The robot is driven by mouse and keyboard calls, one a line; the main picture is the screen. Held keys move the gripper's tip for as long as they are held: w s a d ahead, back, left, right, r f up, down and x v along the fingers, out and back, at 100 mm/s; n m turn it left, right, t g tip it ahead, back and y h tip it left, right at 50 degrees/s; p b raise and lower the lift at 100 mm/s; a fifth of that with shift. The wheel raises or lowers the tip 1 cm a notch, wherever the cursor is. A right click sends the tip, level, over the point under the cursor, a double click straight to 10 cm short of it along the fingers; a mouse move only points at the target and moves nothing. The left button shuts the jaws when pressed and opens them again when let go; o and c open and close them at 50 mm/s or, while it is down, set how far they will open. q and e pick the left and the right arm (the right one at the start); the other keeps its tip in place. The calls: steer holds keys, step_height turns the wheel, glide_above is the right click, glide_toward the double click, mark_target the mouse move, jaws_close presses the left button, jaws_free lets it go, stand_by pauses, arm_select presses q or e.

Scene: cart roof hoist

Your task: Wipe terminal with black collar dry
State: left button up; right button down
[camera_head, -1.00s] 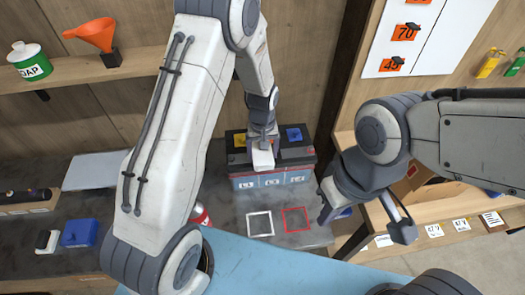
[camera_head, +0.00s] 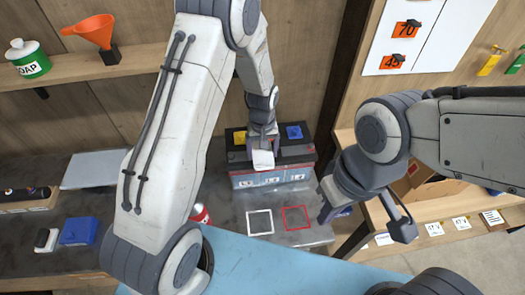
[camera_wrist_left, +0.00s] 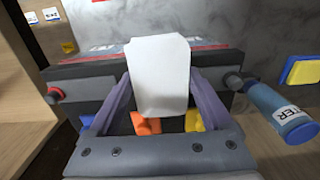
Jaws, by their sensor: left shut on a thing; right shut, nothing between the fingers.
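My left gripper (camera_head: 262,143) is shut on a white cloth (camera_head: 263,160) over the top of a dark battery (camera_head: 242,180). In the left wrist view, the cloth (camera_wrist_left: 160,65) hangs between the two fingers in front of the battery (camera_wrist_left: 95,78). A terminal with a dark collar (camera_wrist_left: 234,82) is at the battery's right end there, and a terminal with a red collar (camera_wrist_left: 53,95) is at its left end. The cloth is apart from both in that picture. My right gripper (camera_head: 325,212) is shut and empty, to the right of the battery.
A white square outline (camera_head: 260,223) and a red one (camera_head: 296,218) mark the bench in front of the battery. A red-and-white can (camera_head: 201,214) stands left of them, partly behind my left arm. A blue labelled bottle (camera_wrist_left: 285,112) is close by in the wrist view.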

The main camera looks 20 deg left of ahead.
mark_target(254, 155)
arm_select(q)
steer(key=shift+f, duration=0.3)
steer(key=shift+a, duration=0.15)
steer(key=shift+s+a+r, duration=0.1)
steer(key=shift+s+a, duration=0.2)
steer(key=shift+a, duration=0.35)
steer(key=shift+s+a+r, duration=0.1)
steer(key=shift+s+a, duration=0.15)
steer(key=shift+a, duration=0.35)
steer(key=shift+w+d+f, duration=0.1)
steer(key=shift+w+d, duration=0.2)
steer(key=shift+d, duration=0.4)
steer(key=shift+w+d+f, duration=0.1)
steer(key=shift+w+d, duration=0.15)
steer(key=shift+d, duration=0.45)
steer(key=shift+s+a+f, duration=0.1)
steer(key=shift+s+a, duration=0.25)
steer(key=shift+a, duration=0.35)
steer(key=shift+s+a+f, duration=0.1)
steer(key=shift+s+a, duration=0.2)
steer(key=shift+a, duration=0.4)
steer(key=shift+d, duration=0.1)
steer(key=shift+d, duration=0.1)
